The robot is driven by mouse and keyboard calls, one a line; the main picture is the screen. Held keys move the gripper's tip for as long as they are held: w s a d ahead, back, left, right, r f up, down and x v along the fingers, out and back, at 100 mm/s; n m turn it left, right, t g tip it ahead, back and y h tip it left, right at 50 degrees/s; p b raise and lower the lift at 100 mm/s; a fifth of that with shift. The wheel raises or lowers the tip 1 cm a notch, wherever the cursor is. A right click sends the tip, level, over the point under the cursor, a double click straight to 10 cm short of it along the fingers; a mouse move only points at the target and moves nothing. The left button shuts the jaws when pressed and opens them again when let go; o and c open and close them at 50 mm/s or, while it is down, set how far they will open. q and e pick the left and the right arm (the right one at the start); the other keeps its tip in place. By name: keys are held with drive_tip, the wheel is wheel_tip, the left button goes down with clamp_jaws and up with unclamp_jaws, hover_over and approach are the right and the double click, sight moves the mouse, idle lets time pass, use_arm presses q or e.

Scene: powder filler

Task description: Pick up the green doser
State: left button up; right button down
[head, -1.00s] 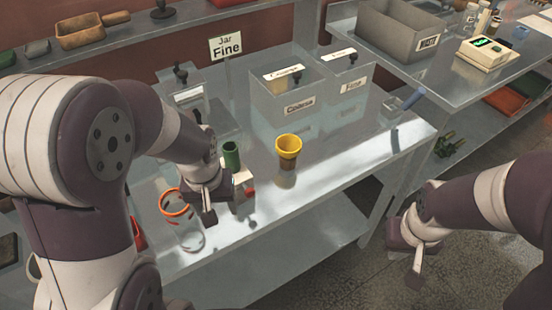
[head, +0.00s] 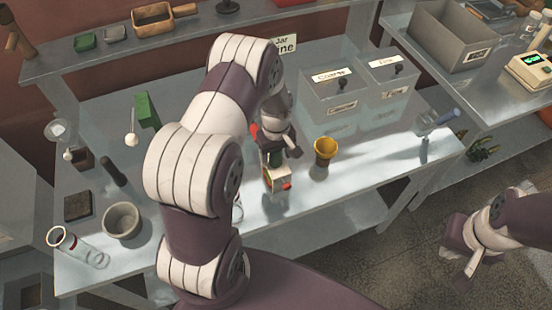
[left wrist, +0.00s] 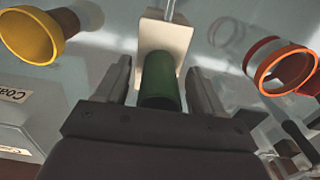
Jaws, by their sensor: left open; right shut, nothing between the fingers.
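The green doser, a dark green cylinder (left wrist: 160,80), stands against a pale block in the left wrist view. In the head view, it shows in part (head: 275,159) above a small white block with a red part (head: 279,180), largely covered by my left gripper. My left gripper (left wrist: 160,72) is open, with one finger on each side of the green cylinder. Whether the fingers touch it cannot be told. My right gripper (head: 471,266) is shut and empty, out over the floor at the right.
A yellow cup (head: 325,150) stands just right of the doser. Clear bins labelled Coarse (head: 341,108) and Fine (head: 395,93) stand behind it.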

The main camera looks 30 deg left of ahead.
use_arm(q)
drive_tip(key=shift+f, duration=0.55)
clamp_jaws()
